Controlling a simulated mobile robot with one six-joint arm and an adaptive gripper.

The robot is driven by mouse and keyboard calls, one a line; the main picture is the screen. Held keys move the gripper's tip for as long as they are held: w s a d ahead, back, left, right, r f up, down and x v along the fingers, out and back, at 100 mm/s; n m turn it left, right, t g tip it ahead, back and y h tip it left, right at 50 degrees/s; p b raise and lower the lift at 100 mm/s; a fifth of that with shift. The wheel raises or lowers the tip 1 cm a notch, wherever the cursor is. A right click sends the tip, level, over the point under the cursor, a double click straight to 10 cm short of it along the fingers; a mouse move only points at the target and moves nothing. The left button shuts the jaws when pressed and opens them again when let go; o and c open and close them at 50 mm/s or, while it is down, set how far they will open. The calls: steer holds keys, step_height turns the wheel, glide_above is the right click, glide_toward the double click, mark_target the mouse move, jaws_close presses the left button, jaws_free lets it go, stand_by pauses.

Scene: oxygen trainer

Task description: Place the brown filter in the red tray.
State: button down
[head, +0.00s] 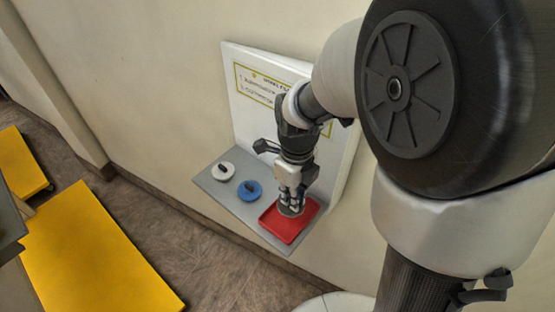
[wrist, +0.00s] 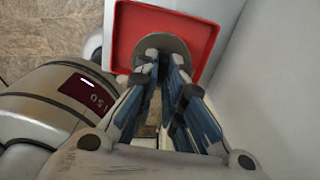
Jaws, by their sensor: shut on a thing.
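The red tray (head: 274,224) lies on the right end of the grey shelf in the head view. It also shows at the top of the wrist view (wrist: 130,38). My gripper (head: 291,207) points down over the tray. In the wrist view its fingers (wrist: 163,62) are shut on a round grey-brown disc, the brown filter (wrist: 176,45). The filter is within the tray's outline. I cannot tell whether it touches the tray floor. In the head view the filter is mostly hidden by the fingers.
A white knobbed disc (head: 223,171) and a blue knobbed disc (head: 249,190) sit on the grey shelf (head: 213,183) left of the tray. A white board with a sign (head: 245,82) stands behind the shelf against the wall. Yellow platforms (head: 90,255) are at the left.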

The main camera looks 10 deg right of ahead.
step_height(320, 180, down, 5)
steer(key=shift+f+b, duration=0.1)
steer(key=shift+b, duration=0.75)
steer(key=c, duration=2.2)
jaws_free()
steer(key=o, duration=0.5)
